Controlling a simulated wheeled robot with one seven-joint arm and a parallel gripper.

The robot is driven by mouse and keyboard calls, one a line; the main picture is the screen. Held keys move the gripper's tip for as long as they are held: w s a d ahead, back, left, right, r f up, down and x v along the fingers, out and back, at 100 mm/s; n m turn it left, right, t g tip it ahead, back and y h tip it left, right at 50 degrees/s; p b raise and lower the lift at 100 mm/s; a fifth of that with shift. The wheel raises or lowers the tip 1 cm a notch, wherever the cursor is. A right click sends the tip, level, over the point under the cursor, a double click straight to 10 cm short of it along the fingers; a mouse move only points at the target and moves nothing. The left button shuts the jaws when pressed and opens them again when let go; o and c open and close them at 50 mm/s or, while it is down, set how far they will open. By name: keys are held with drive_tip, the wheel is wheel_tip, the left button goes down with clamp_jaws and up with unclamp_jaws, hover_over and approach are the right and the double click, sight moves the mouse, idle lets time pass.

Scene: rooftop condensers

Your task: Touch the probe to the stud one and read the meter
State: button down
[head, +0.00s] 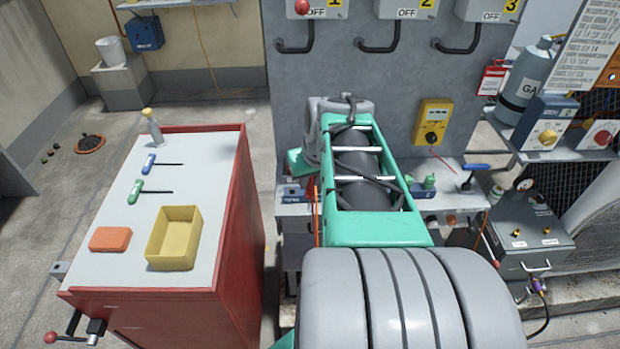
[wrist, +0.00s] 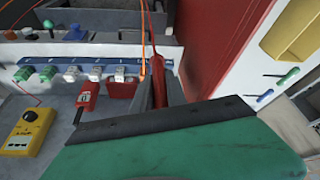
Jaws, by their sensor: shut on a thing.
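My gripper (wrist: 160,98) is shut on a red probe (wrist: 157,72) in the wrist view, with a red lead rising from it. The probe's tip is hidden between the fingers and my wrist. A blue terminal strip (wrist: 60,85) with green and white terminals lies to the left of the gripper. I cannot tell which terminal is stud one, and I see no contact with the probe. The yellow meter (wrist: 25,128) is at the left; in the head view it (head: 433,120) hangs on the grey panel, its reading too small to make out. My arm hides the gripper there.
A red cabinet (head: 250,190) stands left of my arm, its top holding a yellow bin (head: 174,238), an orange block (head: 110,239) and two screwdrivers. A gas cylinder (head: 527,75) and a grey box with a gauge (head: 530,225) stand at the right. Open floor lies at far left.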

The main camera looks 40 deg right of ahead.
drive_tip(key=shift+r, duration=0.1)
drive_tip(key=shift+r+p, duration=1.4)
drive_tip(key=shift+r, duration=0.55)
drive_tip(key=c, duration=1.8)
unclamp_jaws()
drive_tip(key=shift+c, duration=0.2)
clamp_jaws()
